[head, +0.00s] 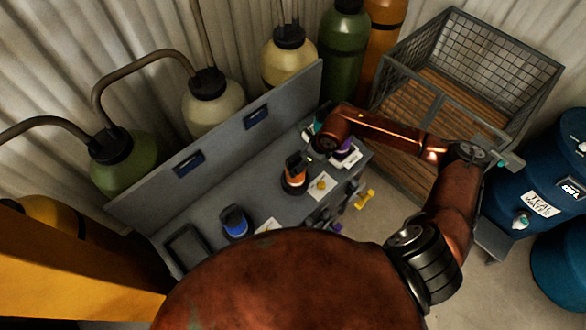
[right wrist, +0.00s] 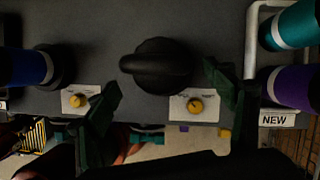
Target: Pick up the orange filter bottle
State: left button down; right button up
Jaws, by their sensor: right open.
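The orange filter bottle (head: 294,176) stands upright on the grey bench, with a black ring at its base and a dark top. In the right wrist view a black rounded top with a raised bar (right wrist: 158,66) lies in the middle, which seems to be this bottle seen from above; no orange shows there. My right gripper (right wrist: 161,80) is open, its two dark fingers apart on the left and right of that black top. Nothing is held between them. In the head view my right arm reaches over the bench just behind the bottle, and its fingers are not clear. My left gripper is not in view.
A blue bottle (head: 235,222) stands left along the bench (head: 215,190). Teal (right wrist: 290,27) and purple (right wrist: 289,88) bottles stand close on the right, by a white-edged holder marked NEW. White cards with yellow knobs (right wrist: 195,107) lie at the bench front. A raised back panel edges the bench.

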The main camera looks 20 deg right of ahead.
aim_at(297, 163)
jog(key=shift+w+a+f+p, duration=0.1)
jog(key=shift+f+p, duration=0.2)
jog(key=shift+f, duration=0.4)
jog(key=shift+p+x, duration=0.5)
jog(key=shift+x, duration=1.7)
jog(key=shift+w, duration=0.2)
jog(key=c, duration=0.6)
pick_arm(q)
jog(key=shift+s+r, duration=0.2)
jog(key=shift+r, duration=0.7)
pick_arm(e)
jog(key=shift+r, duration=0.1)
grip_shut()
